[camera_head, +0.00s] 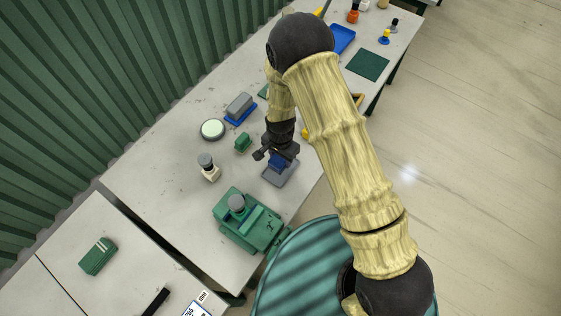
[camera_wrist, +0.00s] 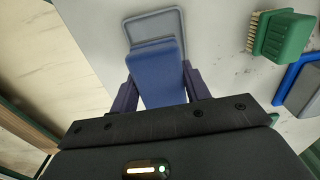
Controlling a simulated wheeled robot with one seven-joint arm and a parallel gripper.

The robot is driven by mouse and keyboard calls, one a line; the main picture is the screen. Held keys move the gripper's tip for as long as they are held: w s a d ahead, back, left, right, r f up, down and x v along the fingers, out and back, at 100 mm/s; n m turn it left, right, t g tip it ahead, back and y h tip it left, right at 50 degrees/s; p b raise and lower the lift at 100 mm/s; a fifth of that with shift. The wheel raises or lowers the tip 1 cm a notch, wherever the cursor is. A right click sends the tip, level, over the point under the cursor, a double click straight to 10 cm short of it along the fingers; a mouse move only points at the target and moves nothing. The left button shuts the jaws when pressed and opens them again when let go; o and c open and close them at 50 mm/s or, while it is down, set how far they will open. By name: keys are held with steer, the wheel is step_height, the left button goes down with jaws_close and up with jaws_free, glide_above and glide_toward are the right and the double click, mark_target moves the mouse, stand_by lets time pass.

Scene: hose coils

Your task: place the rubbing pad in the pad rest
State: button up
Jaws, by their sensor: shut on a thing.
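The rubbing pad is a blue block (camera_wrist: 158,77), held between the two fingers of my gripper (camera_wrist: 162,90) in the wrist view. In the head view the blue pad (camera_head: 277,163) shows just below my gripper (camera_head: 279,152), partly hidden by it. The pad rest appears to be the shallow grey tray (camera_wrist: 155,18) with a raised rim, seen beyond the pad's end in the wrist view. In the head view the grey tray (camera_head: 281,179) lies on the table under and in front of the pad. I cannot tell whether the pad touches it.
A green brush (camera_head: 243,141), a round pale dish (camera_head: 212,129), a bottle with a grey cap (camera_head: 209,171) and a green machine (camera_head: 245,225) stand around the tray. A grey block (camera_head: 240,104) sits on a blue base behind. The table edge is close on the right.

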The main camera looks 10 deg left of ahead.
mark_target(280, 163)
steer(key=shift+f+p, duration=0.8)
steer(key=shift+f, duration=1.3)
steer(key=shift+f, duration=0.1)
steer(key=o, duration=0.9)
steer(key=shift+r, duration=0.25)
steer(key=shift+w+r+b, duration=0.1)
steer(key=shift+r+b, duration=0.25)
steer(key=shift+r, duration=0.15)
step_height(280, 163, up, 11)
steer(key=b, duration=0.3)
steer(key=shift+f+b, duration=0.1)
steer(key=shift+b, duration=0.25)
